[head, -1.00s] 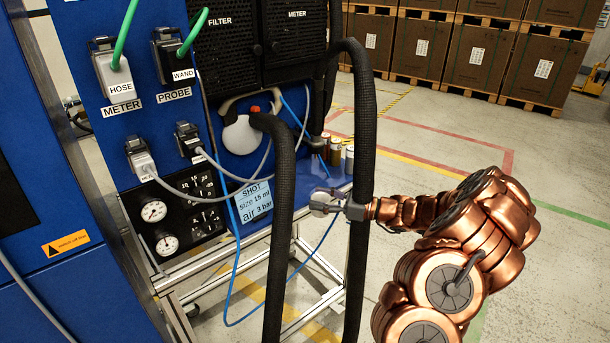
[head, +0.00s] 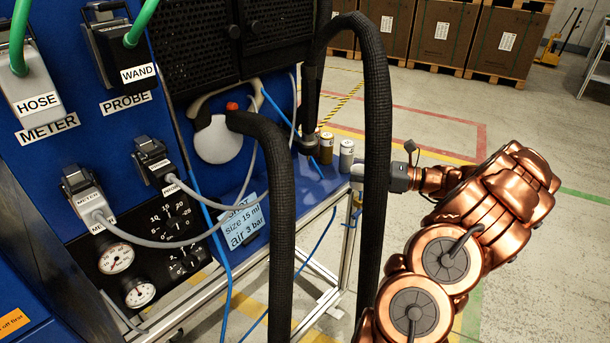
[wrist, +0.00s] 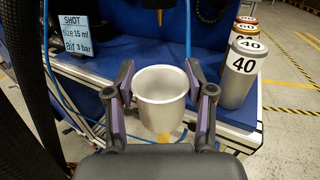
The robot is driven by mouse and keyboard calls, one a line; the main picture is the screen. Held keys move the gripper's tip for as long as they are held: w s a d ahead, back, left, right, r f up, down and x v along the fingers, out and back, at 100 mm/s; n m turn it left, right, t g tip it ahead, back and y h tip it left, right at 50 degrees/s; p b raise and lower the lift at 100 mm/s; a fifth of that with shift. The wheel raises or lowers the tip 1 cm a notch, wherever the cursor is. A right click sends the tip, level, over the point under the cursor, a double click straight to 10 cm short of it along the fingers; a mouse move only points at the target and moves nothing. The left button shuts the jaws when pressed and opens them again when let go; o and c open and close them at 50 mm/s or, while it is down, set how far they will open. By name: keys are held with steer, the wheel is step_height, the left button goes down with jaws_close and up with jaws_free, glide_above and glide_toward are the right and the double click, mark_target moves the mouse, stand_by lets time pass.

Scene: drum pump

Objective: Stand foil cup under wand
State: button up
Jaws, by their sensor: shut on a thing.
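My gripper (wrist: 163,108) is shut on a pale metallic foil cup (wrist: 161,98), with one finger on each side of it. The cup is upright with its open mouth up, and it looks empty. A dark nozzle that looks like the wand's end (wrist: 163,17) hangs at the top of the wrist view, beyond the cup. In the head view the dark wand (head: 310,90) comes down over the blue shelf.
Several canisters stand on the blue shelf (wrist: 105,62) right of the cup; the nearest grey one (wrist: 240,75) is marked 40. Thick black hoses (head: 376,130) loop close to my arm. Thin blue tubes run beside the shelf.

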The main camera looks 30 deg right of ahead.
steer(key=x, duration=1.3)
steer(key=shift+w+p, duration=0.15)
steer(key=shift+p, duration=0.2)
steer(key=shift+w+a+f, duration=0.2)
steer(key=shift+f, duration=0.35)
steer(key=shift+w+a+f, duration=0.15)
steer(key=shift+f, duration=1.05)
steer(key=shift+f, duration=0.1)
steer(key=o, duration=1.1)
steer(key=shift+c, duration=0.2)
